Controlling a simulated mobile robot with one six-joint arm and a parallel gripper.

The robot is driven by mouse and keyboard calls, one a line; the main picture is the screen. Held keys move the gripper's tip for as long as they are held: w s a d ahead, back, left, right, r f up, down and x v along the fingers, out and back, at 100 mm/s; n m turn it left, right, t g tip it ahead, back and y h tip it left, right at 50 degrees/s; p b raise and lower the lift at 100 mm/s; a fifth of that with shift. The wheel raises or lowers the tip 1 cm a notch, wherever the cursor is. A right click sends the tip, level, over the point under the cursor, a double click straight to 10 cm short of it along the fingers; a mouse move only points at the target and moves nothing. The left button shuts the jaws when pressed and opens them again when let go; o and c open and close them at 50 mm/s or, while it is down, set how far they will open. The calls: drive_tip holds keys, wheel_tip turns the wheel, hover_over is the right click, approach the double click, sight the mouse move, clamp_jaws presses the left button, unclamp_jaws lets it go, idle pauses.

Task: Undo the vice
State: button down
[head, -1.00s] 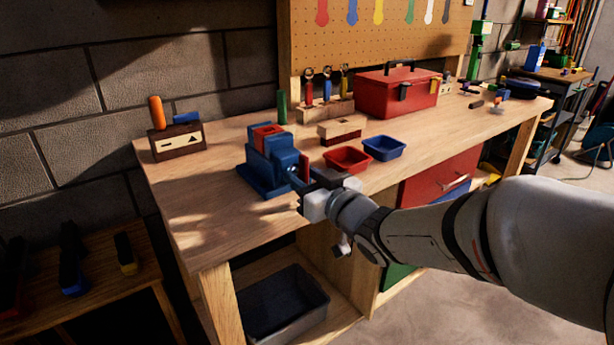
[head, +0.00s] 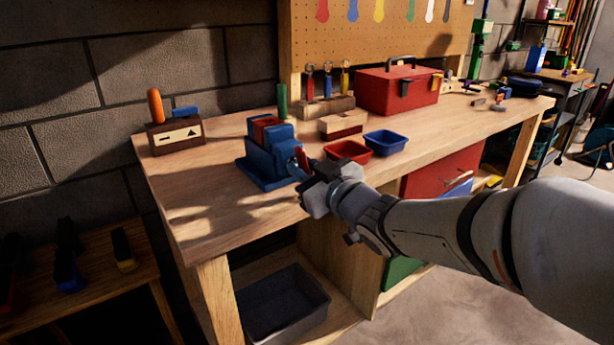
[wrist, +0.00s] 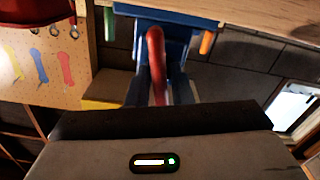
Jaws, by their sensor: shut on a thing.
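The blue vice (head: 268,160) stands at the near edge of the wooden workbench, with a red piece (head: 266,122) at its top between blue parts. I cannot tell how tightly that piece sits. The vice's red handle (head: 301,157) is on its right side, facing my arm. My gripper (head: 307,172) is at that side, shut on the handle. In the wrist view the red handle (wrist: 156,50) rises between my two dark fingers (wrist: 160,88), with the blue vice body (wrist: 190,38) behind it. The handle's gripped part is partly hidden.
A red bin (head: 347,151) and a blue bin (head: 386,142) stand on the bench (head: 205,230) right of the vice. A wooden block with an orange-handled tool (head: 177,136) stands at left. A red toolbox (head: 398,90) is further back. The bench's left front is bare.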

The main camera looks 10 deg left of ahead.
drive_tip(key=c, duration=1.4)
unclamp_jaws()
drive_tip(key=shift+w, duration=0.1)
drive_tip(key=shift+c, duration=0.2)
drive_tip(key=p+v, duration=0.1)
drive_tip(key=v, duration=0.6)
drive_tip(key=shift+s+d+p, duration=0.2)
drive_tip(key=shift+d+p, duration=0.1)
drive_tip(key=shift+d, duration=0.1)
drive_tip(key=w+d+r+m+h+p, duration=0.1)
drive_tip(key=d+r+m+h+p, duration=0.1)
drive_tip(key=d+m+h+p, duration=0.5)
drive_tip(key=w+d+r+m+h+p, duration=0.15)
drive_tip(key=d+h+p, duration=0.35)
drive_tip(key=d, duration=0.6)
drive_tip(key=s+d+r+m+g+p, duration=0.1)
drive_tip(key=s+d+m+g+p, duration=0.1)
drive_tip(key=s, duration=0.6)
drive_tip(key=s+d+r+m+g+h+p, duration=0.1)
drive_tip(key=s+d+m+g+p, duration=0.1)
drive_tip(key=s+d+g+p, duration=0.2)
drive_tip(key=s+g+p, duration=0.3)
drive_tip(key=s, duration=0.1)
drive_tip(key=shift+s+r+h+p, duration=0.25)
drive_tip(key=shift+s+h+p, duration=0.05)
drive_tip(key=shift+p, duration=0.05)
